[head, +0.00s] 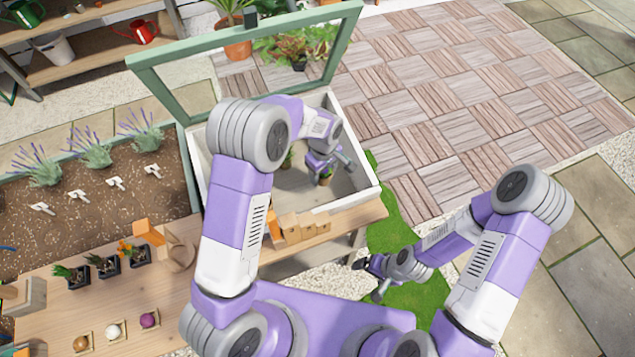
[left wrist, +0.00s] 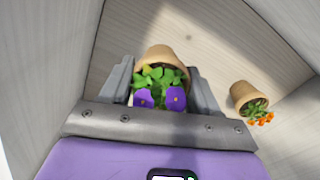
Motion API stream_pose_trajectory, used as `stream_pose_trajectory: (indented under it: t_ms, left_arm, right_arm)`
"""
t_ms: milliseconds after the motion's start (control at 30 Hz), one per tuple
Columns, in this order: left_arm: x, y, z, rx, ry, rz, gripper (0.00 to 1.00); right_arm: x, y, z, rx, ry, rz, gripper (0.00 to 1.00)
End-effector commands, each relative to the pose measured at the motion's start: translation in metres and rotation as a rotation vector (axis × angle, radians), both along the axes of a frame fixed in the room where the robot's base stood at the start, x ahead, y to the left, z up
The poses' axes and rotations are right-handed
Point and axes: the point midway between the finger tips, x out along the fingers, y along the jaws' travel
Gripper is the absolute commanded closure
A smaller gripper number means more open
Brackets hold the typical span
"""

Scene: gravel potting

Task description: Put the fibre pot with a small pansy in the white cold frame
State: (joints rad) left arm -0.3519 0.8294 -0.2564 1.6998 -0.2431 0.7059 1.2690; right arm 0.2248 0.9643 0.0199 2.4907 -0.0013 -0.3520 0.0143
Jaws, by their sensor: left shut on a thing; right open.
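The fibre pot with a small purple pansy is between the fingers of my left gripper in the left wrist view (left wrist: 166,58); the pot (head: 326,179) shows small in the head view. My left gripper (head: 328,168) is shut on it, inside the white cold frame (head: 357,203). I cannot tell whether the pot's base touches the floor of the frame. The green-edged glazed lid (head: 255,43) stands open at the back. My right gripper (head: 369,279) is open and empty, low in front of the frame, over the green strip.
A second pot with orange flowers (left wrist: 247,97) stands in the frame, apart from the held pot. Wooden blocks (head: 290,228) line the bench edge before the frame. A soil bed (head: 90,200) with lavender lies left. Bare frame floor surrounds the held pot.

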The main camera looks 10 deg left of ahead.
Motion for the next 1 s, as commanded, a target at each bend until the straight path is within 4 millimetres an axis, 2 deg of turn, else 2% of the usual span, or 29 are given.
stream_pose_trajectory:
  t_ms: [333,733,767,900,933,1000]
  left_arm:
    - [0.000,0.000,-0.049,0.001,0.001,0.000,0.71]
    - [0.000,0.000,-0.054,0.000,-0.002,-0.001,0.71]
    - [0.000,0.000,-0.055,-0.001,-0.002,-0.001,0.37]
    - [0.000,0.000,-0.053,-0.001,-0.002,-0.001,0.16]
    - [0.000,0.000,-0.053,-0.001,-0.002,-0.001,0.12]
    - [0.000,0.000,-0.053,0.000,-0.002,-0.001,0.12]
  right_arm:
    - [0.000,0.000,-0.017,0.000,0.000,0.000,0.10]
    - [0.000,0.000,-0.019,0.000,0.000,0.000,0.10]
    - [0.000,0.000,-0.020,0.000,0.000,0.000,0.10]
    - [0.000,0.000,-0.019,0.000,0.000,0.000,0.10]
    - [0.000,0.000,-0.019,0.000,0.000,0.000,0.10]
    - [0.000,0.000,-0.019,0.000,0.000,0.000,0.10]
